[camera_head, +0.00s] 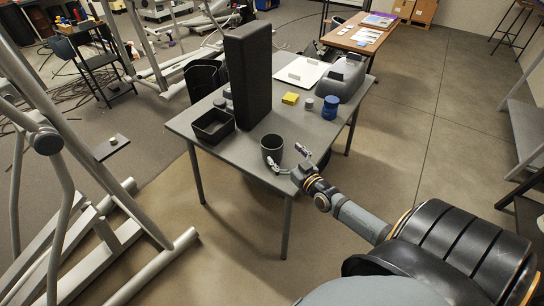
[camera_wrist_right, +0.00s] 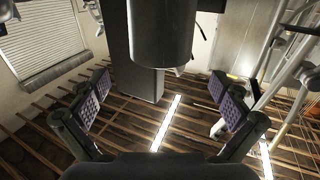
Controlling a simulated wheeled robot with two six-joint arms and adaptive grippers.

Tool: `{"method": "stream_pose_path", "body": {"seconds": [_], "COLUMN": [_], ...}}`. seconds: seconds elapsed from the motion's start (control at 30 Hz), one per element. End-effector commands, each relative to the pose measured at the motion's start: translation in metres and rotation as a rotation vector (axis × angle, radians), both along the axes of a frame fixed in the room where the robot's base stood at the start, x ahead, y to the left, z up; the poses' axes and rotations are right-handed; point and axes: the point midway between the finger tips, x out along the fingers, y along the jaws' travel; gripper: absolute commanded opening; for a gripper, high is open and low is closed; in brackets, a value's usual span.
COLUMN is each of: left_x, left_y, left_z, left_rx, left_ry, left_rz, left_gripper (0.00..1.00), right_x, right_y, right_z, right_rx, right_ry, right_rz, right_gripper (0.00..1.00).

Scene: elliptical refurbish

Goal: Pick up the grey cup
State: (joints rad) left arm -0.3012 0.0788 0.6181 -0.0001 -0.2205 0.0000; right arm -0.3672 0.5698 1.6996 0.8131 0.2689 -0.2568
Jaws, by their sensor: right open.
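The grey cup (camera_head: 272,150), dark and cylindrical, stands upright near the front edge of the grey table (camera_head: 240,155). My right gripper (camera_head: 287,158) is open at that edge, just to the right of the cup, with its fingers pointing towards it. In the right wrist view the cup (camera_wrist_right: 163,38) shows at the top centre, beyond and between the spread fingers of the right gripper (camera_wrist_right: 158,95). Nothing is held between them. My left gripper is not in view.
A tall dark block (camera_head: 248,75) stands behind the cup, with a black open tray (camera_head: 212,126) to the left. Clear tabletop lies around the cup.

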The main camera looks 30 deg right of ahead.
Motion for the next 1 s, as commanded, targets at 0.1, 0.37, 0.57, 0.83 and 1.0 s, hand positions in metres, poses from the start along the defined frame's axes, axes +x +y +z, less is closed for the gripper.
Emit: {"method": "stream_pose_path", "body": {"seconds": [0.1, 0.37, 0.57, 0.83, 1.0], "left_x": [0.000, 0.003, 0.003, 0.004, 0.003], "left_y": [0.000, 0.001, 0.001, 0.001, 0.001], "left_z": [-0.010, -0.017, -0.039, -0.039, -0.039], "left_rx": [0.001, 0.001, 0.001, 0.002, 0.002], "left_ry": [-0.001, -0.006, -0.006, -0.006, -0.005], "left_rz": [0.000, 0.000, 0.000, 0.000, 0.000], "left_gripper": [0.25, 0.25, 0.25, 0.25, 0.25], "right_x": [0.017, 0.031, 0.065, 0.073, 0.073], "right_y": [0.000, 0.001, 0.001, 0.002, 0.002], "right_z": [-0.003, -0.003, -0.006, -0.001, -0.002], "right_rx": [0.002, 0.001, 0.002, 0.000, 0.000], "right_ry": [-0.002, -0.002, -0.001, 0.002, 0.002], "right_rz": [-0.001, 0.000, 0.000, 0.001, 0.001], "right_gripper": [1.00, 1.00, 1.00, 1.00, 0.82]}}
